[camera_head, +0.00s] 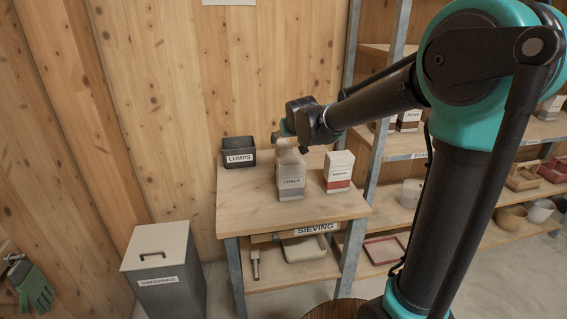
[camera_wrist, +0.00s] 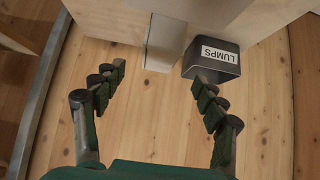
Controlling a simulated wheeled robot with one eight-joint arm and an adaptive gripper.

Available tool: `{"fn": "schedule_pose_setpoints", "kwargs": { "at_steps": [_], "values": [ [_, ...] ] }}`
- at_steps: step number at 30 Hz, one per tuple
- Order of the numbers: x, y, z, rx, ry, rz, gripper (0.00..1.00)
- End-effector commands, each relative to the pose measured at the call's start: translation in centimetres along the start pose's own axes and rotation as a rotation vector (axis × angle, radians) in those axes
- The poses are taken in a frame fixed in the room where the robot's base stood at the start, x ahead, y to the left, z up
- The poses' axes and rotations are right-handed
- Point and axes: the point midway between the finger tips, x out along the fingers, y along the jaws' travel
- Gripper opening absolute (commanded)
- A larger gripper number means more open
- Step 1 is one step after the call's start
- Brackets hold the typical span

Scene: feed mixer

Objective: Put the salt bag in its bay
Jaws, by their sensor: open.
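No bag in view bears a readable salt label. A bag marked CHALK (camera_head: 291,182) with a grey lower band stands upright at the front of the sieving table. A white bag with a red-brown lower band (camera_head: 339,171) stands to its right; its label is too small to read. My gripper (camera_head: 291,139) is above the table behind the chalk bag. In the wrist view my gripper (camera_wrist: 160,92) is open, with nothing between its fingers. A pale upright block (camera_wrist: 165,38) shows beyond the fingertips; I cannot tell which object it is.
A dark bin marked LUMPS (camera_head: 239,152) stands at the table's left back; it also shows in the wrist view (camera_wrist: 211,58). The wooden table (camera_head: 245,206) has a clear front left. A lidded SWEEPINGS bin (camera_head: 166,281) stands on the floor. Loaded shelves (camera_head: 535,128) are at right.

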Motion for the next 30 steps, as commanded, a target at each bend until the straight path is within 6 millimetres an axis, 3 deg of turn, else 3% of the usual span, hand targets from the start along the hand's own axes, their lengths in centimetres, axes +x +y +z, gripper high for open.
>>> {"fn": "schedule_pose_setpoints", "kwargs": {
  "at_steps": [6,14,24,30],
  "values": [
    [3.1,0.0,0.0,0.000,0.000,0.001,0.72],
    [4.4,0.0,0.0,-0.001,0.000,0.000,0.72],
    [8.3,-0.2,-0.6,-0.001,0.000,0.000,0.72],
    [9.3,-0.2,-0.6,0.000,0.000,0.000,0.72]
  ]
}}
